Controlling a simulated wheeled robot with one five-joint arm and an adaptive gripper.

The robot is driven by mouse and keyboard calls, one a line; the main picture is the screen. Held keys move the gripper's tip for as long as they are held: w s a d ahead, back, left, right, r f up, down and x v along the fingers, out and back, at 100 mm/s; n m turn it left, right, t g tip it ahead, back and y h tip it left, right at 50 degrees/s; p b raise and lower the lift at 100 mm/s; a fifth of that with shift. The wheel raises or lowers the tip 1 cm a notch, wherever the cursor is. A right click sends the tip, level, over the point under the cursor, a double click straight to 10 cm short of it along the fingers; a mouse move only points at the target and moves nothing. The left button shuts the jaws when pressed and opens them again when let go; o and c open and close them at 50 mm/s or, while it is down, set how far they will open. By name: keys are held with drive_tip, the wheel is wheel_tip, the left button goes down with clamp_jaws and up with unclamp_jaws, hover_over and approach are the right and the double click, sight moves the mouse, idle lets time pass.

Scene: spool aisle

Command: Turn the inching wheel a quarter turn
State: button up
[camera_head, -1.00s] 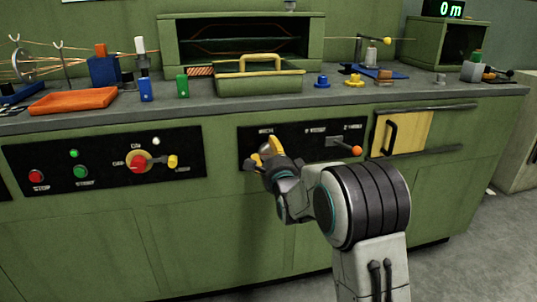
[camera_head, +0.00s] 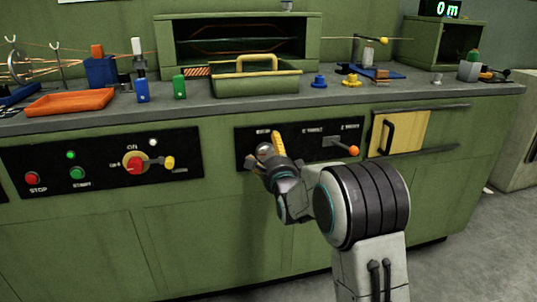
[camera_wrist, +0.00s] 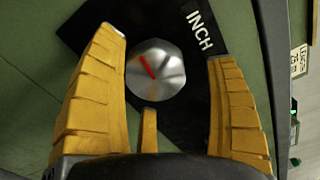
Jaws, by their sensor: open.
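The inching wheel is a silver faceted knob (camera_wrist: 155,70) with a red pointer line, on a black panel marked INCH in the wrist view. The line slants from upper left to lower right. In the head view, my gripper (camera_head: 264,152) is at the left end of the black panel (camera_head: 303,138), and the silver knob shows partly between the fingers.
An orange-tipped lever (camera_head: 345,146) is right of the wheel on the same panel. A panel at left holds a red stop button (camera_head: 32,178), a green start button (camera_head: 78,173) and a red-and-yellow switch (camera_head: 135,163). The bench top (camera_head: 215,103) above carries trays and small parts.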

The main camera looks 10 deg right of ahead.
drive_tip(key=shift+a, duration=0.1)
drive_tip(key=shift+s+f, duration=0.1)
drive_tip(key=shift+s, duration=0.35)
drive_tip(key=s, duration=1.1)
drive_tip(key=s+r+n+g+p, duration=0.3)
drive_tip(key=s+r+n+p, duration=0.2)
drive_tip(key=r+p, duration=0.45)
drive_tip(key=s+r+n+g+p, duration=0.45)
drive_tip(key=s+r+p, duration=0.2)
drive_tip(key=p, duration=0.55)
drive_tip(key=s+r+n+g+p, duration=0.3)
drive_tip(key=s+r+n+p, duration=0.3)
drive_tip(key=s+r+p, duration=0.2)
drive_tip(key=s+r+n+g+p, duration=0.4)
drive_tip(key=s+r+n+p, duration=0.2)
drive_tip(key=s+p, duration=0.6)
drive_tip(key=shift+a+p+v, duration=0.2)
drive_tip(key=shift+p+v, duration=0.2)
drive_tip(key=shift+v, duration=0.85)
